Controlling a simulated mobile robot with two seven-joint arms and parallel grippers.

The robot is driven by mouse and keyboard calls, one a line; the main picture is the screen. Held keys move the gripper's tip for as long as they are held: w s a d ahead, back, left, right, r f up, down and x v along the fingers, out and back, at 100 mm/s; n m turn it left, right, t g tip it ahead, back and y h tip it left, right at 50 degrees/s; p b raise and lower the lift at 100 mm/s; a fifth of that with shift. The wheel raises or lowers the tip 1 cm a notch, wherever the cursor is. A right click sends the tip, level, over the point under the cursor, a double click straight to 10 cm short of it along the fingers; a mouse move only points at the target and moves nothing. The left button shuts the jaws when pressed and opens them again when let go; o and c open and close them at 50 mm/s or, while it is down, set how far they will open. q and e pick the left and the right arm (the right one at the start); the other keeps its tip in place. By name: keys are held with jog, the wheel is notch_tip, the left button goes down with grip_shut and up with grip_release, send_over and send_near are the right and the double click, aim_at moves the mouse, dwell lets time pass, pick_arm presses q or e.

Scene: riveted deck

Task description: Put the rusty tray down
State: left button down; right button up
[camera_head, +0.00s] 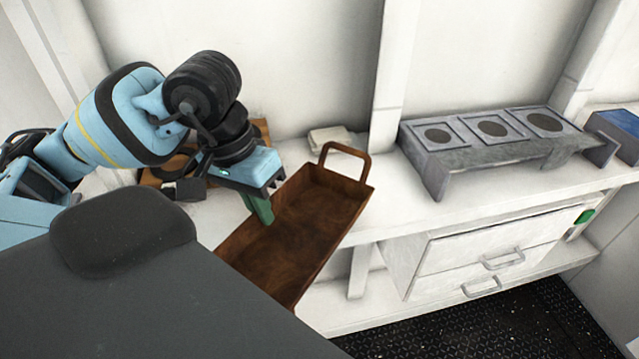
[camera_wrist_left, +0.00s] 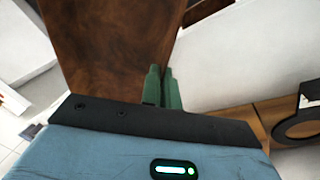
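The rusty tray (camera_head: 300,215) is a long brown box with a loop handle at its far end. It lies slantwise across the front of the white counter, its near end past the counter's edge and partly hidden by my dark body. I cannot tell whether it touches the counter. My left gripper (camera_head: 260,208) is at its left long side, green fingers close together on the side wall. In the left wrist view the fingers (camera_wrist_left: 162,88) pinch the edge of the tray (camera_wrist_left: 110,40). My right gripper is not in view.
A grey metal stand with several round holes (camera_head: 490,135) stands on the white counter (camera_head: 400,215) to the right. A small pale block (camera_head: 333,138) lies behind the tray. A wooden item (camera_head: 262,130) lies behind my left arm. White drawers (camera_head: 490,245) are below.

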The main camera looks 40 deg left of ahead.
aim_at(310, 182)
pick_arm(q)
jog(key=w+p, duration=0.1)
jog(key=w, duration=1)
jog(key=shift+d, duration=0.1)
jog(key=shift+w+f+p, duration=0.1)
jog(key=shift+w+p, duration=0.2)
jog(key=shift+w, duration=0.25)
jog(key=shift+a+p+x, duration=0.15)
jog(key=shift+p+x, duration=0.05)
jog(key=shift+x, duration=0.6)
jog(key=shift+a+p+x, duration=0.15)
jog(key=shift+p+x, duration=0.05)
jog(key=shift+x, duration=0.55)
jog(key=shift+s+f, duration=0.15)
jog(key=shift+f, duration=0.1)
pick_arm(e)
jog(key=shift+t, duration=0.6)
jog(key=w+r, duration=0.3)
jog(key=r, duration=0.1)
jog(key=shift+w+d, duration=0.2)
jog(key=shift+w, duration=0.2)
pick_arm(q)
jog(key=shift+f, duration=0.3)
jog(key=c, duration=1.7)
grip_release()
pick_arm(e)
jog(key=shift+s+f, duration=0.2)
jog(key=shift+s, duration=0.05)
